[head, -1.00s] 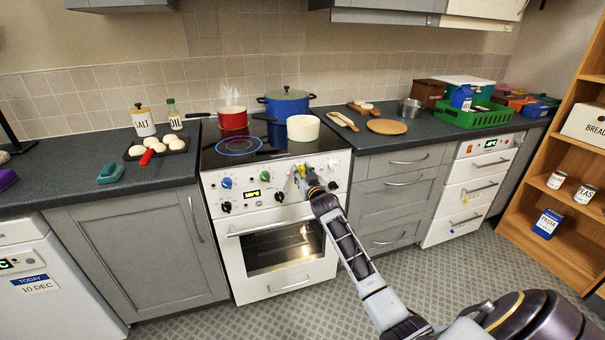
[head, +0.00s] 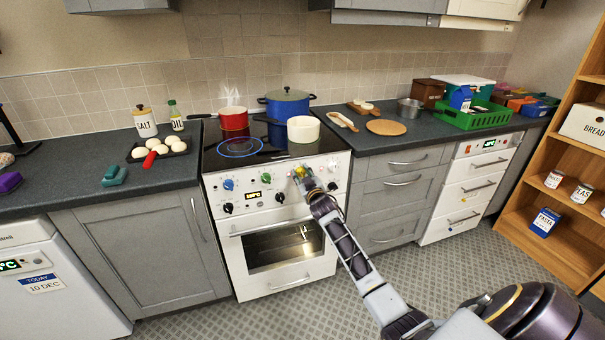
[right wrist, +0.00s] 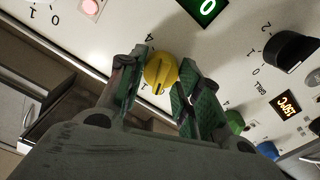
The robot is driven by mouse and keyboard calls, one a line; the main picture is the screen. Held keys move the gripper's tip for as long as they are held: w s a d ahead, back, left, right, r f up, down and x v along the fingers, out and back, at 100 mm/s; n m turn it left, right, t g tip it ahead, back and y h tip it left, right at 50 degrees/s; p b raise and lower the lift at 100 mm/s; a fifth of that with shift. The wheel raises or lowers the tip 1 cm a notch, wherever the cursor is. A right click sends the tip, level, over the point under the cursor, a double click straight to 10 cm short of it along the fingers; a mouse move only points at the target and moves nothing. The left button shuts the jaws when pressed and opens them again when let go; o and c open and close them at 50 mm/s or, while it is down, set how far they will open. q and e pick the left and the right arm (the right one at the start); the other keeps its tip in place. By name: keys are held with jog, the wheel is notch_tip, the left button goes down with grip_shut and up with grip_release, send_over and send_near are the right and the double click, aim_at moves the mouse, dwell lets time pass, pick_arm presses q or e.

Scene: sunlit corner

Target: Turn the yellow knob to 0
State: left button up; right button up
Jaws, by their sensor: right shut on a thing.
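The yellow knob (right wrist: 160,73) is on the white front panel of the stove (head: 275,192). In the right wrist view it sits between the two fingers of my right gripper (right wrist: 161,80), which is shut on it. A dark line marks the knob's face; a 4 and a 1 are printed on the panel beside it, and the rest of its scale is hidden. In the head view my right gripper (head: 303,178) reaches the panel from the front and mostly covers the knob. My left gripper is not in view.
On the hob stand a steaming red pot (head: 233,119), a blue pot (head: 288,104) and a cream pot (head: 303,130). The floor before the stove is clear.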

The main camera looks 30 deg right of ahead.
jog(key=shift+n+p, duration=0.35)
jog(key=shift+n, duration=0.45)
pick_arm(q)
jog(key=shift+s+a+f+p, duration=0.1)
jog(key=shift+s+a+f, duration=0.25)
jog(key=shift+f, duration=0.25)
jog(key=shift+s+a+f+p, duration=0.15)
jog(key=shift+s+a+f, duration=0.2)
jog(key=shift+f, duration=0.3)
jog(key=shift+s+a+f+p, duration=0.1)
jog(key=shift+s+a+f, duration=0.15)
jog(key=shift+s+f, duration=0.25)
pick_arm(e)
jog(key=shift+n, duration=1)
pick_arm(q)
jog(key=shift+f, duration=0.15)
pick_arm(e)
jog(key=shift+a, duration=0.1)
jog(key=o, duration=1)
